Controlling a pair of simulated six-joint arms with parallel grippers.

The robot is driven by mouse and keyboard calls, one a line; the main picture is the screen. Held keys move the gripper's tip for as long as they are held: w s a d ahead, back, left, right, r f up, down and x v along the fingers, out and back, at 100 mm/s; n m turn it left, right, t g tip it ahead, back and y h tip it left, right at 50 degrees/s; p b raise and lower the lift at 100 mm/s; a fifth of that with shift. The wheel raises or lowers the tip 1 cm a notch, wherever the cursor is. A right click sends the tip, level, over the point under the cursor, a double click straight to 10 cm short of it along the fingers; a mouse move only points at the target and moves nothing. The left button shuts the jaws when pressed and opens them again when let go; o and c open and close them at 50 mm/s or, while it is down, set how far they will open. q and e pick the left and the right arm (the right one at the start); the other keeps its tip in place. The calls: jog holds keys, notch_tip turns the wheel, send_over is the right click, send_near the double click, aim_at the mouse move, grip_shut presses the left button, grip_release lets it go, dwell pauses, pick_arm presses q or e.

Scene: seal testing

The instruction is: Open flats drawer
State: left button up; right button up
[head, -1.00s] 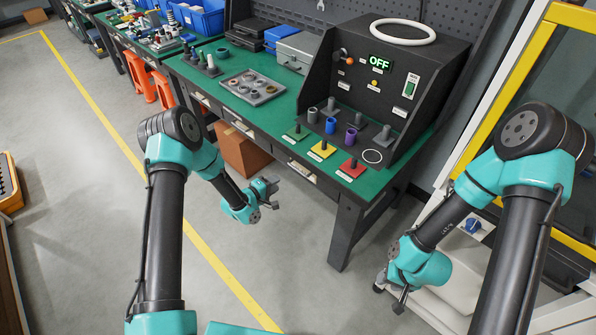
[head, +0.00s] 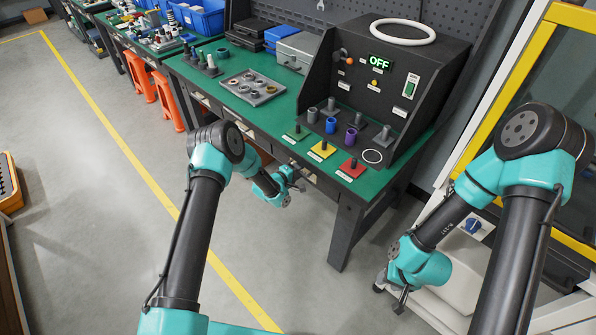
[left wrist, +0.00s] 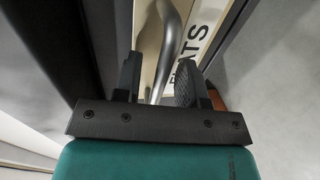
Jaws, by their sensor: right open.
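The flats drawer's cream label plate (left wrist: 200,30), with the letters "ATS" readable, shows in the left wrist view. Its bent metal handle (left wrist: 168,50) runs between the two fingers of my left gripper (left wrist: 158,84). The fingers are apart, with a visible gap between the handle and the left-hand finger; I cannot tell whether the other finger touches it. In the head view my left gripper (head: 297,180) is at the front of the green-topped bench and hides most of this drawer front. My right gripper (head: 401,300) is open and empty, low at the right.
The green bench (head: 215,85) carries a black test stand (head: 435,70) reading "OFF", coloured square bases with pegs, and a grey tray (head: 252,88) of rings. A bench leg (head: 345,235) stands right of my left gripper. The floor in front is clear.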

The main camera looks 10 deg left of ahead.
pick_arm(q)
jog(key=shift+c, duration=0.3)
grip_shut()
dwell(0.3)
